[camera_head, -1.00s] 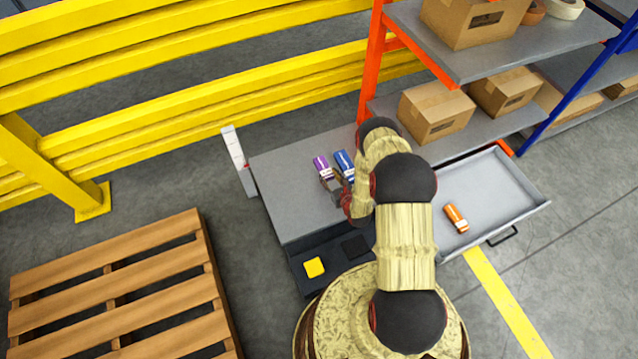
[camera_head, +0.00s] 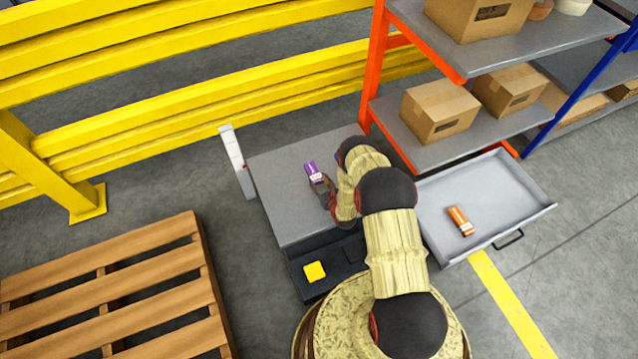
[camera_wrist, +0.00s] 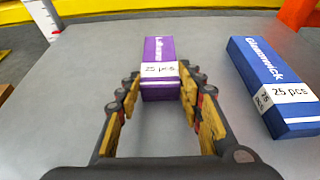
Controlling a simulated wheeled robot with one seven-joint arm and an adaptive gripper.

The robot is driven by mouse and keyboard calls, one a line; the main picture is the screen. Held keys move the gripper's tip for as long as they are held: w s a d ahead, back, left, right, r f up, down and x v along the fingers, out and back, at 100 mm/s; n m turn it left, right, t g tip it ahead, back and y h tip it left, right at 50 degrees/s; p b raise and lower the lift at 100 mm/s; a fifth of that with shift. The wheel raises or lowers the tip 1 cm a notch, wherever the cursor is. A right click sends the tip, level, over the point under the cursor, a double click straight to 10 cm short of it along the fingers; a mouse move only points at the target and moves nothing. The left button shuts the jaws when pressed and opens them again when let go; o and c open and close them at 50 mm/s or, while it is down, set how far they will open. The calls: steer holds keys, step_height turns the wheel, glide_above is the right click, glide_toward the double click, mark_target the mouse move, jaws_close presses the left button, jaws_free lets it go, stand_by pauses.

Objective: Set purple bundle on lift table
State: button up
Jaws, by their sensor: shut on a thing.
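The purple bundle (camera_head: 311,171) with a white "25 pcs" label is over the grey lift table top (camera_head: 290,205); it also shows in the wrist view (camera_wrist: 160,52). My gripper (camera_head: 319,182) is shut on its near end, with one finger on each side in the wrist view (camera_wrist: 160,86). The bundle lies flat and looks at or very near the surface; a small gap cannot be ruled out. A blue bundle (camera_wrist: 272,80) lies on the same top to its right, apart from it.
An open grey drawer (camera_head: 500,185) at right holds an orange bundle (camera_head: 460,221). A shelf rack (camera_head: 460,140) with cartons stands behind it. A white post (camera_head: 236,160) stands at the table's left edge. The table's left part is clear. A wooden pallet (camera_head: 115,290) lies lower left.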

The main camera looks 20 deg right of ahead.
steer(key=shift+f, duration=0.1)
steer(key=o, duration=1.3)
